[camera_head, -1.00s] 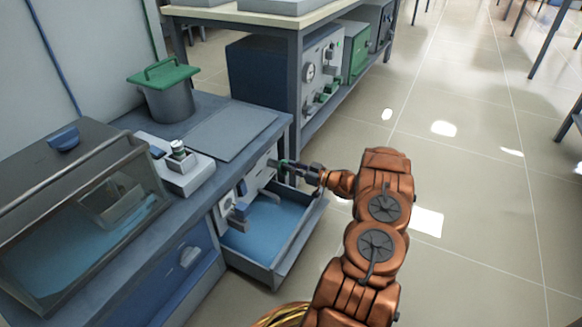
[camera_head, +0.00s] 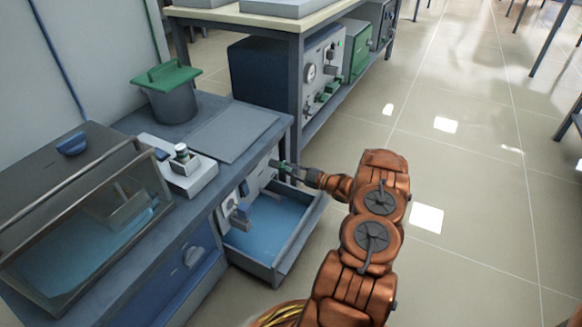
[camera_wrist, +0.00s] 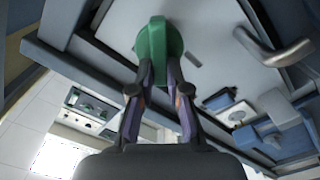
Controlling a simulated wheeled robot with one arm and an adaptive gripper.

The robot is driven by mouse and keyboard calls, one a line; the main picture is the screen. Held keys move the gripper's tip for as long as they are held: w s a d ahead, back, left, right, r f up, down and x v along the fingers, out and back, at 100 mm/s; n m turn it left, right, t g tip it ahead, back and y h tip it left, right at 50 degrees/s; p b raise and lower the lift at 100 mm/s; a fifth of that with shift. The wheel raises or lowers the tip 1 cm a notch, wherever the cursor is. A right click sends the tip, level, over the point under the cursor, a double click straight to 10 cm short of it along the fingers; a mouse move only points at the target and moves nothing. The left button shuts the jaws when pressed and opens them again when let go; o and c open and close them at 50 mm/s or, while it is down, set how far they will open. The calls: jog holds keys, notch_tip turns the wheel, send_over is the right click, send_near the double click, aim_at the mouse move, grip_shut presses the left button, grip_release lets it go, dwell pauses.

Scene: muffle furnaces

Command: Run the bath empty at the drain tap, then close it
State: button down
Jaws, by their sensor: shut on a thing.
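The bath (camera_head: 90,225) is a clear-lidded tank on the left of the bench, with blue water inside. My gripper (camera_head: 283,167) is at the bench's front panel (camera_head: 262,181). In the wrist view my gripper (camera_wrist: 160,85) is shut on a green knob (camera_wrist: 156,45), with one finger on each side. The knob (camera_head: 273,163) is small in the head view. A grey and blue tap-like fitting (camera_head: 236,212) sticks out left of it, above an open tray (camera_head: 290,247) with blue water. I cannot tell which fitting is the drain tap, or see any flow.
A pot with a green lid (camera_head: 167,90) and a small white device (camera_head: 180,170) stand on the bench. Another bench (camera_head: 262,20) with instruments below stands behind. The floor (camera_head: 460,200) to the right is clear.

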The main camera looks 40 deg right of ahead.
jog(key=n+p, duration=0.2)
jog(key=n, duration=0.1)
jog(key=n+p, duration=0.2)
jog(key=n, duration=0.1)
jog(key=f+n+p, duration=0.1)
jog(key=n+p, duration=0.1)
jog(key=n, duration=0.1)
jog(key=shift+s+a+f, duration=0.1)
jog(key=shift+a, duration=0.2)
jog(key=shift+n, duration=0.3)
jog(key=c, duration=1.1)
grip_release()
jog(key=shift+c, duration=0.2)
jog(key=v, duration=1.2)
